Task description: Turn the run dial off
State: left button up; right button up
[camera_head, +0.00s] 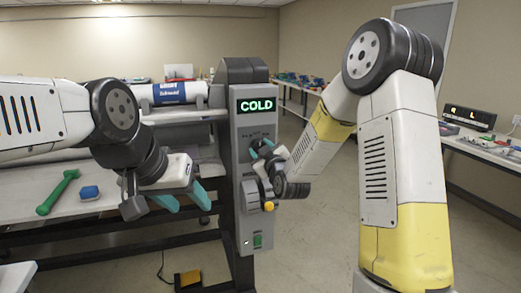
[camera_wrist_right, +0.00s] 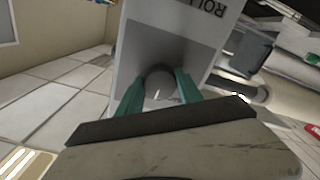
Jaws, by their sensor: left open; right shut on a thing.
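The grey control panel (camera_head: 243,190) of the laminator stands upright in the middle of the head view, with a lit display (camera_head: 257,105) reading COLD. My right gripper (camera_head: 259,148) is at the panel's upper part, below the display. In the right wrist view its teal fingers (camera_wrist_right: 160,92) are shut on a round grey dial (camera_wrist_right: 160,80), one on each side. In the head view the gripper mostly hides this dial, so its pointer and setting cannot be read. My left gripper (camera_head: 190,202) is open and empty, left of the panel and apart from it.
Lower on the panel are a yellow knob (camera_head: 269,206) and a green switch (camera_head: 257,240). A green tool (camera_head: 58,192) and a blue block (camera_head: 89,192) lie on the left table. A yellow pedal (camera_head: 188,278) is on the floor. Open floor lies right of the panel.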

jog(key=shift+n, duration=0.3)
jog(key=o, duration=1.4)
jog(key=v, duration=0.8)
jog(key=shift+w, duration=0.1)
